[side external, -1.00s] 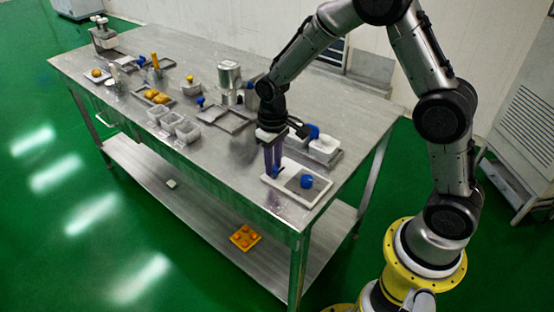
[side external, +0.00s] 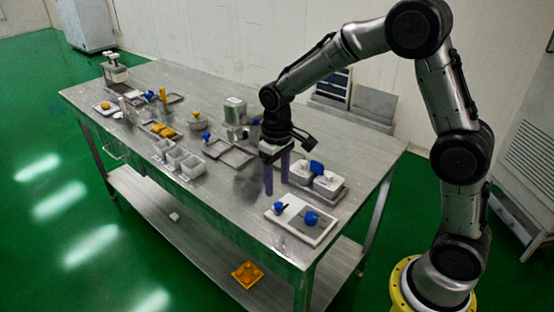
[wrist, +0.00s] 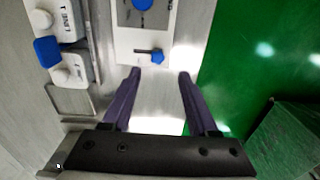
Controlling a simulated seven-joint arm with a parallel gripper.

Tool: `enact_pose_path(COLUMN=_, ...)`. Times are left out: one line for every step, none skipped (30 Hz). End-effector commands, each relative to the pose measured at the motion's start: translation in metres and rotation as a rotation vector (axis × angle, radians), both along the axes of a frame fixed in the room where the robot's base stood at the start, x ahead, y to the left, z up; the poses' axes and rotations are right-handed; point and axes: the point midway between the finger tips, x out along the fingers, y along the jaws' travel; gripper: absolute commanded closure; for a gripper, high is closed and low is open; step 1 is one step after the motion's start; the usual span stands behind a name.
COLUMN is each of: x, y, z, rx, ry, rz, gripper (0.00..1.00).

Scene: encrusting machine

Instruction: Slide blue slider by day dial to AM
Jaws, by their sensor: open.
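A white panel with a grey plate (side external: 293,224) lies at the near right end of the table. It carries a round blue dial (side external: 311,218) on the grey part and a small blue slider (side external: 279,207) at its left end. In the wrist view, the slider (wrist: 157,56) sits on the panel's white lower strip, below the dial (wrist: 142,4), which is cut off by the top edge. My gripper (side external: 276,185) is open and empty, beside the panel's slider end. In the wrist view, my fingertips (wrist: 158,75) straddle the slider's line, just short of it and apart from it. AM lettering is not readable.
A unit with white blocks marked LINE 1 and a blue part (wrist: 47,51) stands beside the panel. Grey trays (side external: 228,153), white containers (side external: 178,158) and a metal machine (side external: 235,112) stand farther along the table. Bare metal lies in front of the panel.

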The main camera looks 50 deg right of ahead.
Motion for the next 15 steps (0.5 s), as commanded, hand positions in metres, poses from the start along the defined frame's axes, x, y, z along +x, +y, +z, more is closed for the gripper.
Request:
enact_pose_path(x=0.001, y=0.0, z=0.013, rx=0.0, ry=-0.007, rz=0.0, gripper=0.4)
enact_pose_path(x=0.001, y=0.0, z=0.019, rx=0.0, ry=-0.006, rz=0.0, gripper=0.4)
enact_pose_path(x=0.001, y=0.0, z=0.027, rx=0.0, ry=-0.004, rz=0.0, gripper=0.4)
enact_pose_path(x=0.001, y=0.0, z=0.033, rx=0.0, ry=-0.005, rz=0.0, gripper=0.4)
enact_pose_path(x=0.001, y=0.0, z=0.038, rx=0.0, ry=-0.006, rz=0.0, gripper=0.4)
enact_pose_path(x=0.0, y=0.0, z=0.045, rx=0.0, ry=-0.004, rz=0.0, gripper=0.4)
enact_pose_path(x=0.001, y=0.0, z=0.049, rx=0.0, ry=-0.004, rz=0.0, gripper=0.4)
enact_pose_path(x=0.001, y=0.0, z=0.053, rx=0.001, ry=-0.003, rz=0.0, gripper=0.4)
enact_pose_path(x=0.001, y=0.0, z=0.058, rx=0.001, ry=-0.003, rz=0.0, gripper=0.4)
enact_pose_path(x=0.0, y=0.0, z=0.061, rx=0.001, ry=-0.002, rz=0.0, gripper=0.4)
enact_pose_path(x=0.0, y=0.0, z=0.063, rx=0.001, ry=-0.001, rz=0.0, gripper=0.4)
enact_pose_path(x=0.0, y=0.0, z=0.066, rx=0.001, ry=-0.002, rz=0.0, gripper=0.4)
enact_pose_path(x=0.0, y=0.0, z=0.068, rx=0.001, ry=-0.001, rz=0.0, gripper=0.4)
enact_pose_path(x=0.0, y=0.0, z=0.069, rx=0.001, ry=-0.001, rz=0.0, gripper=0.4)
enact_pose_path(x=0.0, y=0.0, z=0.071, rx=0.001, ry=0.0, rz=0.0, gripper=0.4)
